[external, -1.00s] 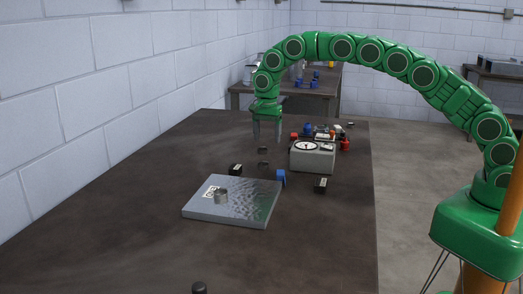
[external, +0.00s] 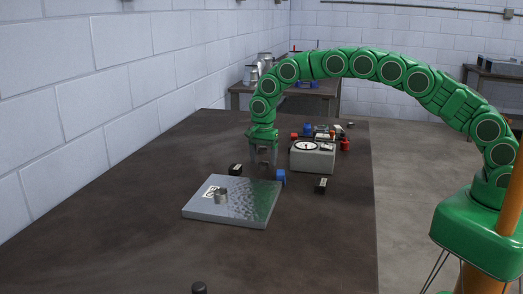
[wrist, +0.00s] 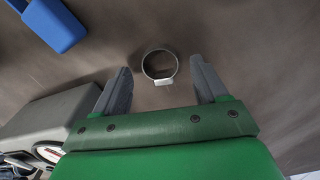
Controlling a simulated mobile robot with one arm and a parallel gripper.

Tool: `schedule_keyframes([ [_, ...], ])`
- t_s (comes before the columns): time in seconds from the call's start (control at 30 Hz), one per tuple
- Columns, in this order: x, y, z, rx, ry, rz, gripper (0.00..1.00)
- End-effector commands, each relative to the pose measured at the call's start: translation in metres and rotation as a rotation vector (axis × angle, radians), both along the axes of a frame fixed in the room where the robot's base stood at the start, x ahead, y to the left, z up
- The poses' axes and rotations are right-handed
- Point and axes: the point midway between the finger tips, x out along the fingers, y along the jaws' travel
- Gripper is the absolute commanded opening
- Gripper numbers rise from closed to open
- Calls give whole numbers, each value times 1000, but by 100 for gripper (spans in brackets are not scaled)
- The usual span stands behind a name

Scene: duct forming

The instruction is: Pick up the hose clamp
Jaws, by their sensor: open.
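The hose clamp (wrist: 147,66) is a thin metal ring with a pale screw housing on its near side. In the wrist view it lies on the dark table, between and slightly beyond the fingertips of my gripper (wrist: 161,72). The two grey fingers are apart, one on each side of the ring, with nothing held. In the external view my gripper (external: 263,160) points down over the table, low beside the grey gauge box. The clamp is hard to make out there among the fingers.
The grey gauge box (external: 313,158) stands close to the right of my gripper. The table (external: 130,200) is clear on the left.

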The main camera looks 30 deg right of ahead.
Motion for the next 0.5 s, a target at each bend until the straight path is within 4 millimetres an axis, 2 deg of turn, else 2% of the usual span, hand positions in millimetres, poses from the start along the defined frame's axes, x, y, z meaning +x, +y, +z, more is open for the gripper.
schedule_keyframes([
  [0.1,0,0,-11,1,-1,0,72],
  [0.33,1,0,-11,2,-2,0,71],
  [0.5,1,0,-11,2,-2,0,45],
])
